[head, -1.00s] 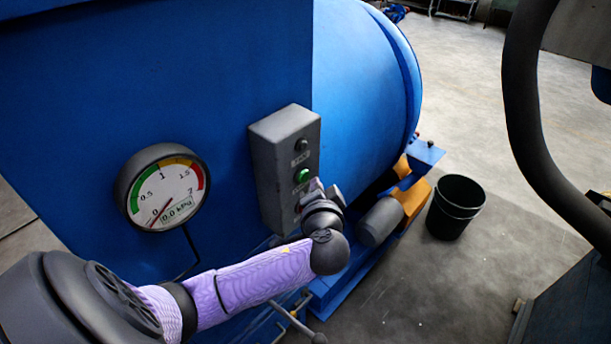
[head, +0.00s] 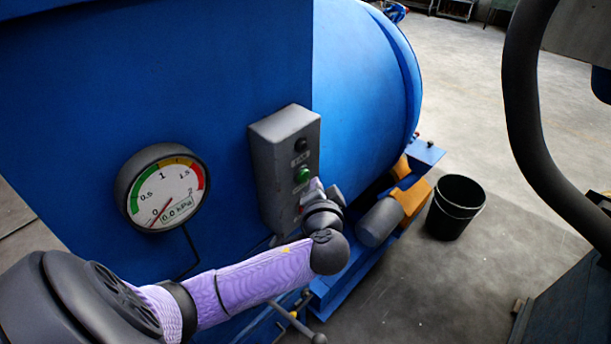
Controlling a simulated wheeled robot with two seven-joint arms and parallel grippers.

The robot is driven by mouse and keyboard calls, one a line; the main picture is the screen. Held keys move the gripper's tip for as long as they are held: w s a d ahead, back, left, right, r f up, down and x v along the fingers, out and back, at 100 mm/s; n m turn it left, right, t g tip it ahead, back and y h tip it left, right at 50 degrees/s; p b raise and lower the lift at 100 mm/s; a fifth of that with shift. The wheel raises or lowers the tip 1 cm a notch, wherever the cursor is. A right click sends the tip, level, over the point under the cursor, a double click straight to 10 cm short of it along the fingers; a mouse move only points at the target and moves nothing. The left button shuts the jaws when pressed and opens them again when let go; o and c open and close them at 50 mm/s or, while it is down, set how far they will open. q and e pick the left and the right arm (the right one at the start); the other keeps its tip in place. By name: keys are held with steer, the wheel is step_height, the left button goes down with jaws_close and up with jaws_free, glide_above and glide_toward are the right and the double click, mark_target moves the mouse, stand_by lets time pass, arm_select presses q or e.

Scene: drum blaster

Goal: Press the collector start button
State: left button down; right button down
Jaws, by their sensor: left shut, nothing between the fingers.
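A grey control box (head: 270,165) is mounted on the blue machine wall. Its face has a dark knob or lamp (head: 301,145) at the top and a green button (head: 303,174) below it, each with a small label too small to read. My left gripper (head: 316,187) is shut and empty, with its tips just below the green button, close to the box face. I cannot tell whether it touches the box. The lower part of the box face is hidden behind my gripper and wrist. My right gripper is not in view.
A round gauge (head: 163,188) reading 0.0 kPa is on the wall left of the box. A blue drum (head: 365,90) is to the right. A motor with an orange guard (head: 410,198) and a black bucket (head: 456,207) stand lower right. Open floor lies beyond.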

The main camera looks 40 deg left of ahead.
arm_select(q)
steer(key=shift+a, duration=0.15)
stand_by(0.5)
steer(key=shift+a, duration=0.3)
steer(key=shift+w+a, duration=0.1)
steer(key=shift+a, duration=0.35)
stand_by(0.6)
steer(key=shift+d, duration=0.85)
steer(key=shift+s+d, duration=0.15)
steer(key=shift+d, duration=1.15)
steer(key=shift+s+d, duration=0.15)
steer(key=shift+d, duration=1.1)
